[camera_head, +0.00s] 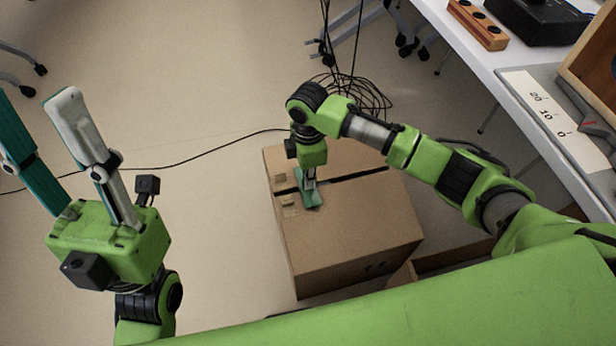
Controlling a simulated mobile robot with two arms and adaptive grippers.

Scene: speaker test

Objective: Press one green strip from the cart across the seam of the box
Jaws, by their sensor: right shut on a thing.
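The cardboard box (350,225) stands on the floor in the middle of the view, its top crossed by a dark seam (350,178). My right gripper (309,187) points down over the left part of the top and is shut on a green strip (314,202). The strip lies across the seam's line near its left end and seems to touch the box top; the gripper hides part of it. My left gripper (38,125) is raised at the left, its two fingers wide apart with nothing between them. I cannot make out the cart.
A white table (507,75) at the right holds a wooden block with dark holes (478,24), a black case (540,18) and a numbered panel (550,115). Black cables (350,95) lie coiled behind the box. Chair legs stand at the top. Floor left of the box is mostly clear.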

